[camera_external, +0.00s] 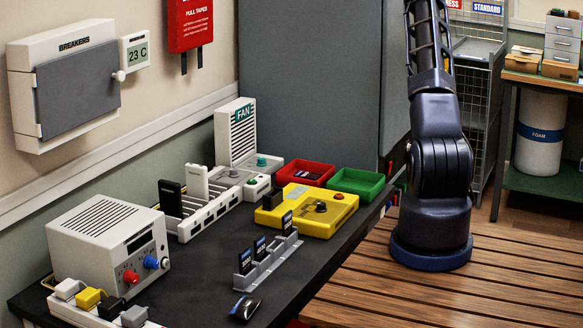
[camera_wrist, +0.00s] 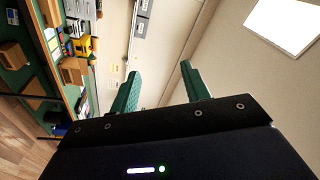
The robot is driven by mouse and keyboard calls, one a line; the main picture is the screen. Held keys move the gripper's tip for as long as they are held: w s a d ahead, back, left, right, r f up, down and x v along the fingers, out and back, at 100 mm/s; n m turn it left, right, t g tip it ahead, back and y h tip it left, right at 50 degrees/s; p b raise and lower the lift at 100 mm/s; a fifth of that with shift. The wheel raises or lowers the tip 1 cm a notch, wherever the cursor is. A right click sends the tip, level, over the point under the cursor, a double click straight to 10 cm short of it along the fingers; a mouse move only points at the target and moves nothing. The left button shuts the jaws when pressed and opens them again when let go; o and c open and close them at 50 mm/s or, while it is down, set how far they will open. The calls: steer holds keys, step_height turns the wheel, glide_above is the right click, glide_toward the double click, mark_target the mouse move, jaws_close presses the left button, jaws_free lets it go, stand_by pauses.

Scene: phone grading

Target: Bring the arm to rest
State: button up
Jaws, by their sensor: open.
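My arm (camera_external: 440,150) stands on its round base at the right of the outside view and reaches straight up out of the top of the picture. My gripper is out of that view. In the wrist view my gripper (camera_wrist: 160,88) shows two green fingers set well apart, with nothing between them. The fingers point at the wall and ceiling, and no object is near them.
The dark bench (camera_external: 310,255) holds a white power supply (camera_external: 108,252), a phone rack (camera_external: 200,213), a yellow device (camera_external: 310,210), a red tray (camera_external: 290,167) and a green tray (camera_external: 373,186). Shelves with boxes (camera_wrist: 75,70) show sideways in the wrist view.

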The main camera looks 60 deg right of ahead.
steer(key=w+a+r+n+t, duration=0.25)
steer(key=w+a+r, duration=0.35)
steer(key=w, duration=0.4)
steer(key=w+a+r+n+t, duration=0.1)
steer(key=w+a+r+t, duration=0.25)
steer(key=w+a, duration=0.45)
steer(key=w+a+r+n+t, duration=0.1)
steer(key=w+a+r+t, duration=0.1)
steer(key=w+a+r, duration=0.65)
steer(key=w+a+r+n+t+y, duration=0.1)
steer(key=w+a+n+t+y, duration=0.4)
steer(key=w+a, duration=1.15)
steer(key=s+a+f+n+y, duration=0.2)
steer(key=a+f+n+y, duration=0.2)
steer(key=a+f, duration=0.8)
steer(key=s+a+f+n+y, duration=0.2)
steer(key=a+f+n+y, duration=0.3)
steer(key=a, duration=1.3)
steer(key=s+a+f+n+y, duration=0.35)
steer(key=a+f, duration=0.55)
steer(key=a, duration=0.6)
steer(key=s+a+f+n+g+y, duration=0.2)
steer(key=s+a+f+n+g, duration=0.4)
steer(key=s+a+f, duration=1.5)
step_height(320, 180, down, 4)
steer(key=s+n, duration=0.2)
steer(key=n, duration=0.1)
steer(key=shift+a+f, duration=0.2)
steer(key=shift+a, duration=0.1)
